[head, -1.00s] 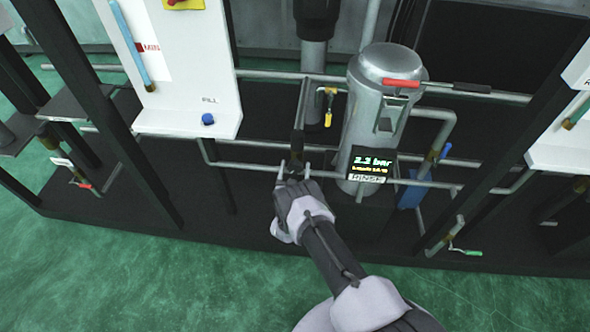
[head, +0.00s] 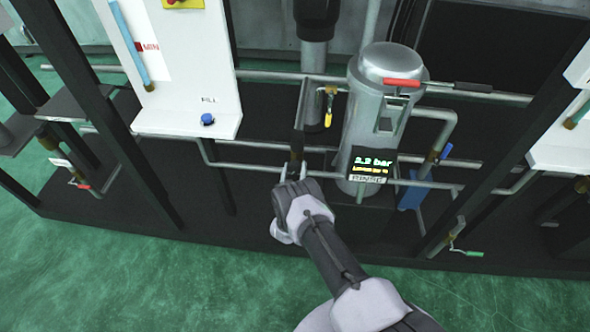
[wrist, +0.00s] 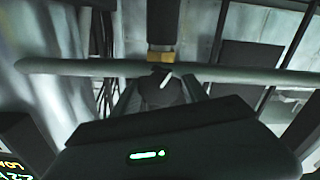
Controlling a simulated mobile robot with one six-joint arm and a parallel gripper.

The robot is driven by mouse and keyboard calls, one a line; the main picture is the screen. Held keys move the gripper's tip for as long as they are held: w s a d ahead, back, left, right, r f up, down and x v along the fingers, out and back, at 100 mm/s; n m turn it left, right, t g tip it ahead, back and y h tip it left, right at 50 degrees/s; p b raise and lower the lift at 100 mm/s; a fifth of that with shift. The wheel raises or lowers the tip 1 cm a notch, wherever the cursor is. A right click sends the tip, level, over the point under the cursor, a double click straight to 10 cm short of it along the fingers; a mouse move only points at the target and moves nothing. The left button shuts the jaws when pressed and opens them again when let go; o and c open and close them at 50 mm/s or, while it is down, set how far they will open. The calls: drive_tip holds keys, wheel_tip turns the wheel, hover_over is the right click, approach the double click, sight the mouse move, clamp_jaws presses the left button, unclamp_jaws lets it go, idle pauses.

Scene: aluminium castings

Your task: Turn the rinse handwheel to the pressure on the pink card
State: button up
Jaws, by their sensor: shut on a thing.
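My gripper (head: 293,173) is at the pipe left of the grey tank, its fingers around the rinse handwheel. In the wrist view the handwheel (wrist: 166,88) is a dark rounded shape with a white mark, below a brass fitting (wrist: 162,57) on a grey pipe. My gripper also shows there (wrist: 162,98), shut on it; the gripper body hides part of the wheel. The display (head: 372,162) above the RINSE label reads about 2.2 bar, with a small yellow line below. The display's edge shows in the wrist view (wrist: 14,165). I see no pink card.
The grey tank (head: 380,95) with a red handle stands right of my gripper. A yellow-handled valve (head: 328,115) is behind it. A white panel (head: 185,60) with a blue knob (head: 207,119) is at left. Pipes run close around the gripper.

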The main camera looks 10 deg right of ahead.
drive_tip(key=shift+f+n+b, duration=0.1)
drive_tip(key=shift+n+b, duration=0.4)
drive_tip(key=shift+n, duration=1.8)
drive_tip(key=shift+s, duration=0.1)
drive_tip(key=o, duration=1.4)
drive_tip(key=p+v, duration=0.8)
drive_tip(key=v, duration=0.9)
drive_tip(key=shift+s, duration=0.15)
